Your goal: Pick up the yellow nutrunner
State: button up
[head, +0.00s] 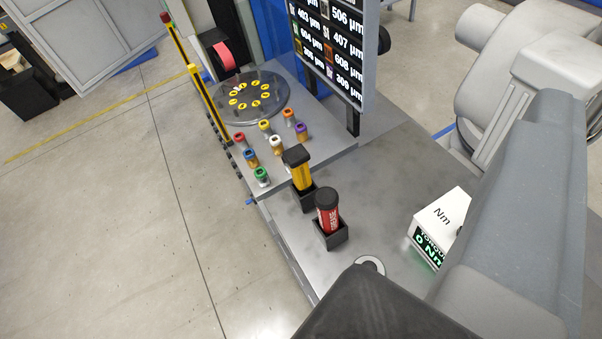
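The yellow nutrunner (302,176) has a black top and stands upright in a dark square holder (304,198) on the grey table. A red nutrunner-like tool (328,214) with a black cap stands in a similar holder (331,238) just in front and to the right of it. The lower ends of both tools are hidden inside their holders. Parts of my own arm fill the right side and bottom of the head view. My gripper's fingers do not show, so I cannot see where they are relative to the yellow nutrunner.
Several small colored-top pieces (278,143) stand left of the tools, before a round dark plate (252,98) with yellow rings. A display board (333,50) rises behind. A white torque box (436,228) stands right. Yellow-black posts (208,104) line the left edge.

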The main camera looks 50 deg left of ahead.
aim_at(297, 157)
jog(key=z, duration=0.75)
jog(key=k, duration=1.1)
jog(key=u, duration=1.25)
jog(key=i, duration=1)
jog(key=z, duration=0.05)
